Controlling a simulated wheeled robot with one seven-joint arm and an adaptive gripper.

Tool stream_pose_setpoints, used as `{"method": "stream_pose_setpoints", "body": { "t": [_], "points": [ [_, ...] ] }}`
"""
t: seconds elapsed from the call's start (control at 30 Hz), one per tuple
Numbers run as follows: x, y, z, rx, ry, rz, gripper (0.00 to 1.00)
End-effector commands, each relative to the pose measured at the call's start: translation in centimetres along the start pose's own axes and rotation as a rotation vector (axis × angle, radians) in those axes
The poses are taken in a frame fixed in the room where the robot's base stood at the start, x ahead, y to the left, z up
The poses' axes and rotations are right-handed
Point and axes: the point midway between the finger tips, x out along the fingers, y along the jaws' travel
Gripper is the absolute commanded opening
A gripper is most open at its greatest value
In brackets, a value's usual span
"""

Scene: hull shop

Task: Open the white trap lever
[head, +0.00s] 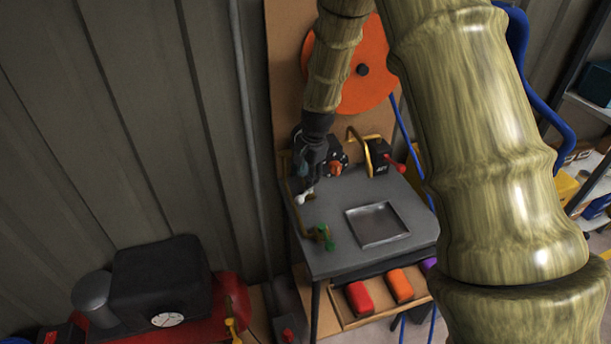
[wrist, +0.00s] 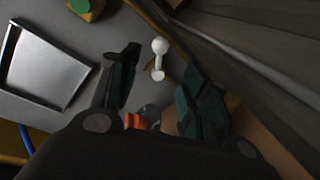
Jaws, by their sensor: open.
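The white trap lever (head: 304,198) is a small white piece with a round knob, near the left edge of the grey bench top. In the wrist view the white lever (wrist: 159,58) lies between and just beyond my two fingertips, with its knob pointing away from me. My gripper (head: 309,172) is above the back left of the bench, pointing down. In the wrist view my gripper (wrist: 162,72) is open, one dark finger on each side of the lever. I cannot tell whether either finger touches it.
A green-handled valve (head: 325,238) sits on the front left bench edge. A square metal tray (head: 377,224) is set in the bench top (head: 336,262). A red-handled black box (head: 381,158) and brass pipes stand behind. An orange disc (head: 350,75) hangs on the backboard.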

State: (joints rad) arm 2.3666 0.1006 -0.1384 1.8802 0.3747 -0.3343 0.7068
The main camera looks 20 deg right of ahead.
Motion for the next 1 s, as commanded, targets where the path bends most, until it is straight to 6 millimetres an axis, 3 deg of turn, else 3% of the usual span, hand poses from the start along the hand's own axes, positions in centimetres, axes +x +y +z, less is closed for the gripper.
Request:
{"method": "stream_pose_setpoints", "body": {
  "t": [0.03, 0.2, 0.23, 0.6, 1.0],
  "points": [
    [0.0, 0.1, 0.0, -0.006, -0.001, 0.000, 0.33],
    [0.1, 1.5, -0.3, -0.127, -0.007, 0.009, 0.02],
    [0.0, 1.9, -0.3, -0.165, -0.009, 0.011, 0.00],
    [-0.4, 6.7, -0.7, -0.769, -0.017, 0.005, 0.00],
    [-0.9, 9.1, -0.1, -1.404, 0.047, -0.065, 0.00]
  ]
}}
